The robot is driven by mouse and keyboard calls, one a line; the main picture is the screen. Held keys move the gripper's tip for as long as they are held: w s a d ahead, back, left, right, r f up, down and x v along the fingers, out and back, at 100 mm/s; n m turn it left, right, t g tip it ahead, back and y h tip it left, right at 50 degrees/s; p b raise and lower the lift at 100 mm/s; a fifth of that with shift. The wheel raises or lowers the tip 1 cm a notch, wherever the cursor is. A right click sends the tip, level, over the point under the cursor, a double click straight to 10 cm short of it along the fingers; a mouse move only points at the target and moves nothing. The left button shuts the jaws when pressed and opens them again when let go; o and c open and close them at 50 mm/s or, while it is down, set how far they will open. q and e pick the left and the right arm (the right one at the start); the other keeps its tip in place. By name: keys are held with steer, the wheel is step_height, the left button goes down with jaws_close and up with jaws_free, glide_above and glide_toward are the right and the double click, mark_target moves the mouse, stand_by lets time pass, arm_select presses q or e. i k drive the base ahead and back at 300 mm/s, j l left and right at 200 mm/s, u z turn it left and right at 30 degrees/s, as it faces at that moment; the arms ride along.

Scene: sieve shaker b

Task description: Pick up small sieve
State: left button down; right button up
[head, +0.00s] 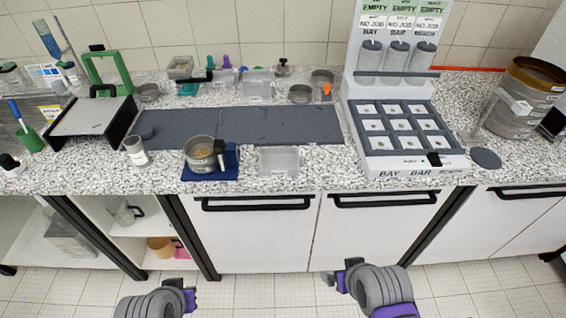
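Several small round metal pans that look like small sieves are on the counter. One (201,150) stands on a dark blue holder (228,170) near the front edge and has brown material inside. Another (149,91) is at the back left, and two more, a front one (300,93) and a rear one (322,77), are at the back middle. I cannot tell which is the small sieve. My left gripper (188,297) and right gripper (343,276) are low in front of the cabinets, apart from all the pans. Their fingers are too small to read.
A dark mat (270,124) lies mid-counter, with a clear tray (279,160) in front. A bay rack (415,165) with canisters stands right of centre. A large sieve stack (515,115) is at the far right. Cabinet handles (255,203) stick out below.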

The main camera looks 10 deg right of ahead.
mark_target(198, 151)
steer(key=i+j, duration=0.15)
steer(key=j, duration=0.2)
steer(key=i+j, duration=0.15)
steer(key=j, duration=0.25)
steer(key=i+j, duration=0.15)
steer(key=j, duration=0.2)
steer(key=i+j, duration=0.2)
steer(key=j, duration=0.15)
